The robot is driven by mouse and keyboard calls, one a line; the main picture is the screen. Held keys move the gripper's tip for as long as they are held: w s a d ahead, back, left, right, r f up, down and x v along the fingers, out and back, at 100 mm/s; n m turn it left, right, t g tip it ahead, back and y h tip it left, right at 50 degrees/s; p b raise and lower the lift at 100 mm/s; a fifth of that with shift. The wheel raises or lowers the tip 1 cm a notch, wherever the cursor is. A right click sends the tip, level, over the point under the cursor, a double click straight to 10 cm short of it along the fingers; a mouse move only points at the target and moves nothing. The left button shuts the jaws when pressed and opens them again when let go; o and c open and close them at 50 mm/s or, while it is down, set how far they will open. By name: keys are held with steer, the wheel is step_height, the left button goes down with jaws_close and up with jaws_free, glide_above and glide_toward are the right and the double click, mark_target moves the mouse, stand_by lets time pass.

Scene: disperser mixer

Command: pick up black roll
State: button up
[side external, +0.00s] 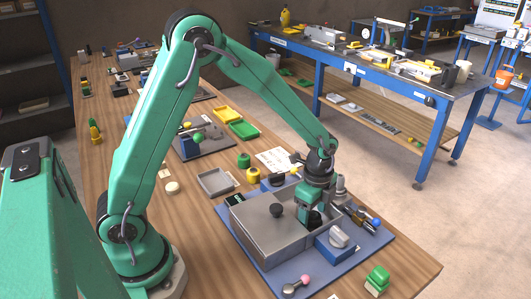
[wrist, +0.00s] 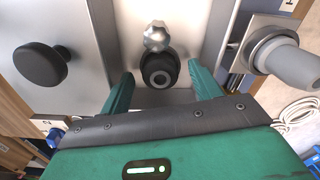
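The black roll (wrist: 158,70) is a short dark cylinder with a hole in its middle. In the wrist view it sits between my two green fingers, with a silver rounded metal piece just beyond it. My gripper (wrist: 160,84) is open, with a finger on either side of the roll and a visible gap to each. In the side view my gripper (side external: 312,213) points down into the grey metal tray (side external: 268,240), at its right part. The roll is mostly hidden by the fingers there.
A black knob (side external: 276,211) stands on the tray's left part. A blue block with a grey knob (side external: 338,237) stands close on the near right. A pink-ended lever (side external: 303,281) and a green block (side external: 378,277) lie nearer the camera. An empty grey tray (side external: 215,182) lies farther left.

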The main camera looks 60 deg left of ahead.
mark_target(313, 213)
steer(key=c, duration=1)
steer(key=shift+r, duration=0.1)
steer(key=shift+r, duration=0.8)
step_height(313, 213, up, 3)
steer(key=shift+f, duration=0.2)
steer(key=s+d+r, duration=0.6)
steer(key=s+d, duration=0.1)
steer(key=d, duration=0.2)
steer(key=shift+s+r, duration=0.3)
